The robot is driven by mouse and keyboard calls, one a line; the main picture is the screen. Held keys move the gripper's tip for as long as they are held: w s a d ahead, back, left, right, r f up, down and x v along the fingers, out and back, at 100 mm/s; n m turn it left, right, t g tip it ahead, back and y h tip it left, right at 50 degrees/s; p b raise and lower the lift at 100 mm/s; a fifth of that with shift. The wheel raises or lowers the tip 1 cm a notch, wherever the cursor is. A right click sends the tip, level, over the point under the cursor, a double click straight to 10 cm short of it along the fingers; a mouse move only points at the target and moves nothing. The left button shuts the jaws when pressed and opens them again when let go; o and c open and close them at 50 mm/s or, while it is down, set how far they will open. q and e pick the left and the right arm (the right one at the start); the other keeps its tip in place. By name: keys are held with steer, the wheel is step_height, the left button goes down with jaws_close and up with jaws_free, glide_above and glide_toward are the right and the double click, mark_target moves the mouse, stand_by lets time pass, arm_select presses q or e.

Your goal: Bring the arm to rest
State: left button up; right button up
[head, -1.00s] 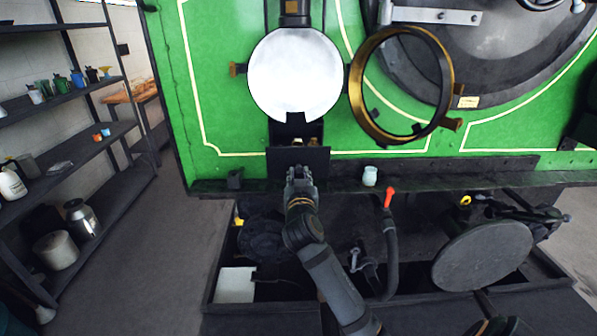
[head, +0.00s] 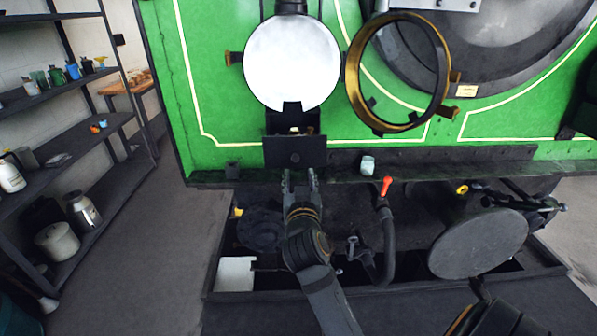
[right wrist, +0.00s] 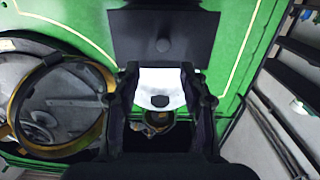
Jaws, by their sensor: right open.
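My right gripper (head: 300,178) is open and empty in the head view, just below the lowered dark flap (head: 294,152) under the round white lamp face (head: 292,63). In the right wrist view its two fingers (right wrist: 160,88) stand apart, with the white lamp face (right wrist: 161,88) and a dark opening between and beyond them. The flap (right wrist: 163,42) shows above the fingers there. Whether the fingers touch the flap is hard to tell. My left gripper is not in view.
A brass-rimmed ring (head: 438,70) hangs open to the right of the lamp. A small pale cup (head: 367,166) sits on the ledge near a red-handled hose (head: 386,187). A round buffer (head: 478,245) stands at lower right.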

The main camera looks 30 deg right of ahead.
steer(key=shift+w, duration=0.1)
steer(key=w+a+f+n+g+y, duration=0.1)
steer(key=w+a+f+n+y, duration=0.1)
steer(key=f, duration=1)
steer(key=w+a+f+n+g+y, duration=0.1)
steer(key=w+f+n+g+y, duration=0.15)
steer(key=f, duration=0.95)
steer(key=s+a+f+n+g+y, duration=0.1)
steer(key=s+f, duration=0.3)
steer(key=f, duration=0.7)
steer(key=s+a+f+n+g+y, duration=0.1)
steer(key=s+f+g, duration=0.15)
steer(key=f, duration=0.75)
steer(key=s+f+g+y, duration=0.2)
steer(key=s+f+g, duration=0.1)
steer(key=s+f, duration=1.3)
steer(key=s+f+g, duration=0.2)
steer(key=s+f, duration=0.3)
steer(key=s, duration=0.7)
steer(key=s+f+g, duration=0.2)
steer(key=s+f, duration=0.2)
steer(key=s, duration=0.8)
steer(key=shift+d+f, duration=0.25)
steer(key=shift+f, duration=0.1)
